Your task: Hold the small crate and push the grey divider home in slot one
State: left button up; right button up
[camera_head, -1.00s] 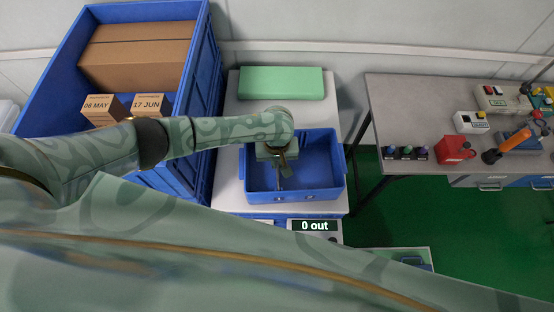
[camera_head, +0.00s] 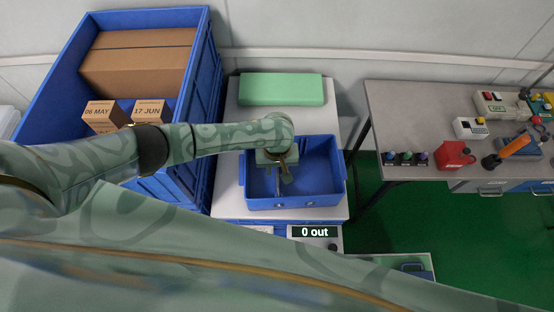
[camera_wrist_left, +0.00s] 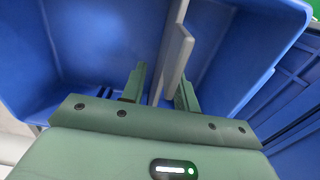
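The small blue crate (camera_head: 322,198) stands on a white-topped bench, open side up. The grey divider (camera_wrist_left: 173,58) stands in the crate and shows as a thin upright plate; in the head view it is mostly hidden by my gripper. My left gripper (camera_head: 286,172) reaches down into the crate from above. In the left wrist view its two fingers (camera_wrist_left: 160,88) lie on either side of the divider, with gaps showing, so it looks open around the plate. The slots cannot be made out. My right gripper is not in view.
A large blue container (camera_head: 50,75) with cardboard boxes (camera_head: 135,65) stands at left. A green block (camera_head: 280,88) lies behind the crate. A grey table (camera_head: 420,115) with small devices stands at right, across a floor gap.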

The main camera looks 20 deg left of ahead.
pick_arm(q)
notch_tip(320, 180, up, 16)
jog(key=p, duration=0.7)
